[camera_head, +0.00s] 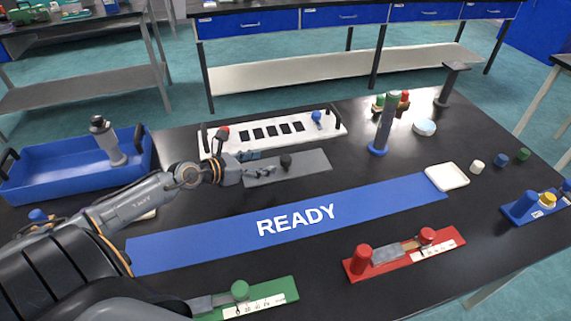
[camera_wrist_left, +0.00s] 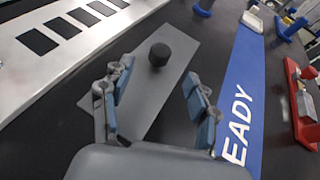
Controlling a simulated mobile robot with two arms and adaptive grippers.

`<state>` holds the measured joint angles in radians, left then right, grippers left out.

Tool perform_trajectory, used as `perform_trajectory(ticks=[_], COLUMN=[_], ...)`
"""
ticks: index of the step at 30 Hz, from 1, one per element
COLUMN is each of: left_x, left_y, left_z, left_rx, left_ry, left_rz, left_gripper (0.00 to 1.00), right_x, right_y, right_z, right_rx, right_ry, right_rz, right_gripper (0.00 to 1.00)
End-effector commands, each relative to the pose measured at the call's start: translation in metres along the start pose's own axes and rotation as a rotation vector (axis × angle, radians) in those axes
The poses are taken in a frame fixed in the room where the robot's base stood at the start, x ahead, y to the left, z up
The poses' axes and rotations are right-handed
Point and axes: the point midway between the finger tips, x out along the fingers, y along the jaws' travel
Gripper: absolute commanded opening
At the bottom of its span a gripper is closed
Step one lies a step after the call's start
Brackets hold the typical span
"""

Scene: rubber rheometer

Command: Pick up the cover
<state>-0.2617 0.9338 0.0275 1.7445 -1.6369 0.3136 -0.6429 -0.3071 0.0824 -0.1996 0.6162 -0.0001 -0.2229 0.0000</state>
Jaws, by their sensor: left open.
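The cover is a flat grey plate (camera_head: 312,164) with a black knob (camera_head: 286,160) on top, lying on the black table. In the left wrist view the cover (camera_wrist_left: 185,62) lies ahead of and partly beneath my fingers, with its knob (camera_wrist_left: 160,54) standing beyond the fingertips. My left gripper (camera_head: 248,164) is at the left end of the cover, low over it. The left wrist view shows this gripper (camera_wrist_left: 157,98) open and empty, its blue-padded fingers apart. The knob is not between the pads. My right gripper is not in view.
A white panel (camera_head: 335,131) with dark slots lies behind the cover. A blue strip marked READY (camera_head: 380,210) lies in front. A blue tray (camera_head: 65,177) stands at left, a grey-green cylinder (camera_head: 386,122) at right. Red (camera_head: 385,269) and green (camera_head: 284,285) bases lie near the front.

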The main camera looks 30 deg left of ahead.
Motion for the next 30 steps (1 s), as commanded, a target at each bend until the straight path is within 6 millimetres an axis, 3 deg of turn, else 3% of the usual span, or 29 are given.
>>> perform_trajectory(ticks=[6, 14, 24, 30], left_x=[0.032, 0.049, 0.093, 0.098], left_y=[0.000, -0.001, -0.004, -0.004], left_z=[0.001, 0.000, -0.004, -0.005], left_rx=[-0.003, -0.002, -0.001, 0.000], left_ry=[-0.003, 0.000, 0.000, 0.002], left_rz=[0.000, -0.002, -0.002, -0.002], left_gripper=[0.60, 0.60, 0.60, 0.60], right_x=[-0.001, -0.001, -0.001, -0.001], right_y=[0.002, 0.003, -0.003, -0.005], right_z=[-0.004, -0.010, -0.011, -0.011], right_rx=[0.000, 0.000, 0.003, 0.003], right_ry=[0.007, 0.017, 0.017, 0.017], right_rz=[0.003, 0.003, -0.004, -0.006], right_gripper=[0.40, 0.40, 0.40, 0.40])
